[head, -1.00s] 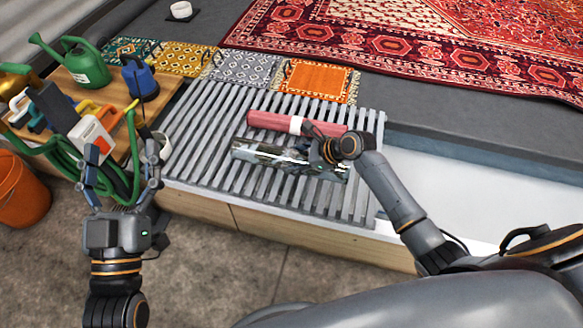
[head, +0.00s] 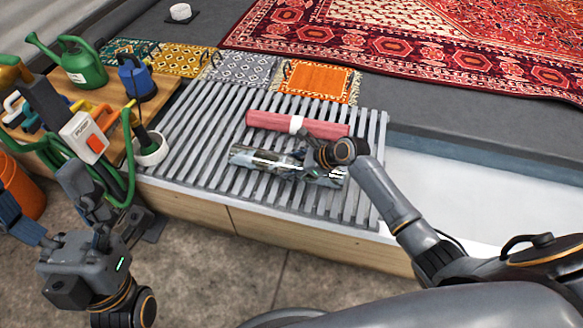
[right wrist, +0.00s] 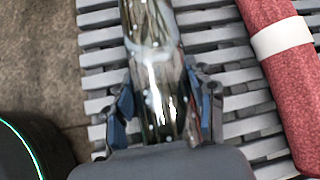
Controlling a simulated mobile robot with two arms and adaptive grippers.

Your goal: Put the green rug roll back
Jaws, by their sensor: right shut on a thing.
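A shiny roll in clear wrap, dark greenish inside (head: 262,161), lies on the grey slatted rack (head: 205,130); glare makes its own colour hard to tell. It also shows in the right wrist view (right wrist: 152,50), running between the fingers. My right gripper (head: 312,165) is shut on this roll near its right end, and in the right wrist view a finger (right wrist: 160,100) stands on each side of it. A red roll with a white band (head: 268,121) lies just behind it, apart from the fingers. My left gripper (head: 62,205) is open and empty at the lower left.
A wooden bench (head: 105,92) at the left holds a green watering can (head: 82,64), a blue container (head: 137,80), tools and a green hose. A white pot (head: 150,150) stands at the rack's left edge. Small rugs, including an orange one (head: 318,80), lie behind the rack.

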